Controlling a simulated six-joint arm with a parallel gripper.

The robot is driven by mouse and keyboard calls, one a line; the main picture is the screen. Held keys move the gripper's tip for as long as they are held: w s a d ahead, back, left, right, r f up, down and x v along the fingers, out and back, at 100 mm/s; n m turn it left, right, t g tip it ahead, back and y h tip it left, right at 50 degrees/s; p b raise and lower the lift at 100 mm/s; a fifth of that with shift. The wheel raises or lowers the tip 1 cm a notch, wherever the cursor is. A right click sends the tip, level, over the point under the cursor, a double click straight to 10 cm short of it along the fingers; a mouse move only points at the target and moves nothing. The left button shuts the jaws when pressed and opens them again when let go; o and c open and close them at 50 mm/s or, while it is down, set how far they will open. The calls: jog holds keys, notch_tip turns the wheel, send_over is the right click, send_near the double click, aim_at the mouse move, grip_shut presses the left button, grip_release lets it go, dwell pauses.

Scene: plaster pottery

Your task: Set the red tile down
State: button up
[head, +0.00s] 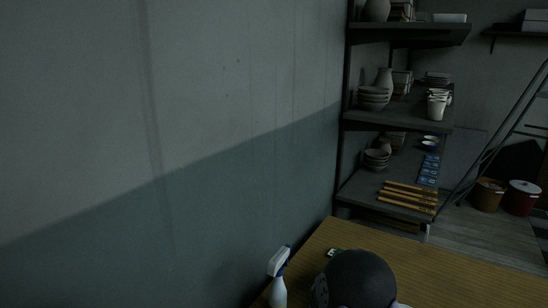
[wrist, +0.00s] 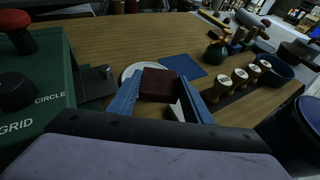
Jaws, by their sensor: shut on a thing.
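In the wrist view, a dark red tile (wrist: 158,84) is held between the two blue fingers of my gripper (wrist: 160,92). The gripper is shut on it. The tile looks roughly level, above the wooden table. A pale round plate (wrist: 128,74) shows behind the tile and left finger, partly hidden by them. A blue square mat (wrist: 182,65) lies flat just beyond the tile. I cannot tell how high the tile is above the table. The tile does not show in the head view.
Several wooden stamps (wrist: 240,77) stand on a dark strip at the right, near a dark blue bowl (wrist: 272,70). A green box (wrist: 38,95) with knobs stands at the left. The tabletop (wrist: 100,38) beyond is mostly clear. In the head view, a spray bottle (head: 278,280) stands near the wall.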

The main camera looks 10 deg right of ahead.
jog(key=s+a+f+n+t+y+b, duration=0.1)
jog(key=a+f+n+t+b, duration=0.15)
jog(key=a, duration=1.15)
jog(key=s+a+f+n+t+y+b, duration=0.1)
jog(key=a+f+n+t+y+b, duration=0.2)
jog(key=a, duration=1)
notch_tip(320, 180, up, 27)
jog(key=h+p, duration=0.1)
jog(key=p, duration=3.3)
jog(key=shift+w+r, duration=0.15)
jog(key=shift+d+m+h, duration=0.1)
jog(key=shift+m+h, duration=0.15)
jog(key=shift+h, duration=0.05)
